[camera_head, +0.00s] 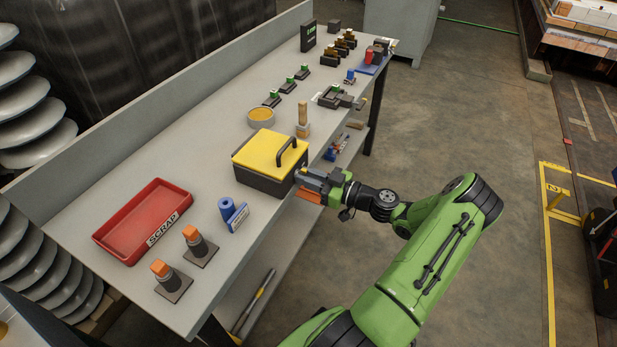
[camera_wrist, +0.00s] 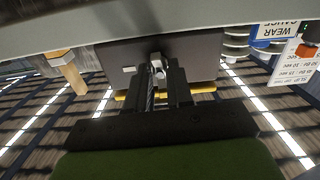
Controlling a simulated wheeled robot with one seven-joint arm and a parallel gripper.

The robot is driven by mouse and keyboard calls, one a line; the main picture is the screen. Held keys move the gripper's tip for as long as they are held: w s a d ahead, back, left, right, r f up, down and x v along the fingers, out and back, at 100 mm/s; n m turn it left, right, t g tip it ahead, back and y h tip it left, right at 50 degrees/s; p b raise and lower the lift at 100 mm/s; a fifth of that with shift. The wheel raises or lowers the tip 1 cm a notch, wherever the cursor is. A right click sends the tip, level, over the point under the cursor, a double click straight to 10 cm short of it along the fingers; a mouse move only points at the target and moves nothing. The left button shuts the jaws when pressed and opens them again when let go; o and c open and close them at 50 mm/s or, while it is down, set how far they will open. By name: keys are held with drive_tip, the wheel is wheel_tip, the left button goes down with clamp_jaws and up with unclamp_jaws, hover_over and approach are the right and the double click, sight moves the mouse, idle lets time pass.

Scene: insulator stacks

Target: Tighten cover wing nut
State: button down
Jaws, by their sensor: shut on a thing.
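The dark box (camera_head: 262,184) with a yellow cover (camera_head: 258,150) and a black handle (camera_head: 287,150) stands near the bench's front edge. The cover lies flat on the box. My gripper (camera_head: 300,178) reaches the box's front side from the right. In the wrist view the picture is upside down, with the dark box wall (camera_wrist: 205,58) ahead and the yellow cover edge (camera_wrist: 206,96) below it. My gripper (camera_wrist: 158,76) is shut there on the small metal wing nut (camera_wrist: 156,64). The fingers hide part of the nut. In the head view my gripper hides the nut.
A red scrap tray (camera_head: 130,243), a blue roll with a label (camera_head: 229,212) and two orange-topped posts (camera_head: 196,246) stand left of the box. A round tin (camera_head: 260,118) and a wooden-handled tool (camera_head: 302,115) stand behind it.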

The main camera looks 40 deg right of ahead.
drive_tip(key=m+p, duration=0.3)
drive_tip(key=m, duration=1.3)
idle(1.2)
drive_tip(key=c, duration=1.2)
unclamp_jaws()
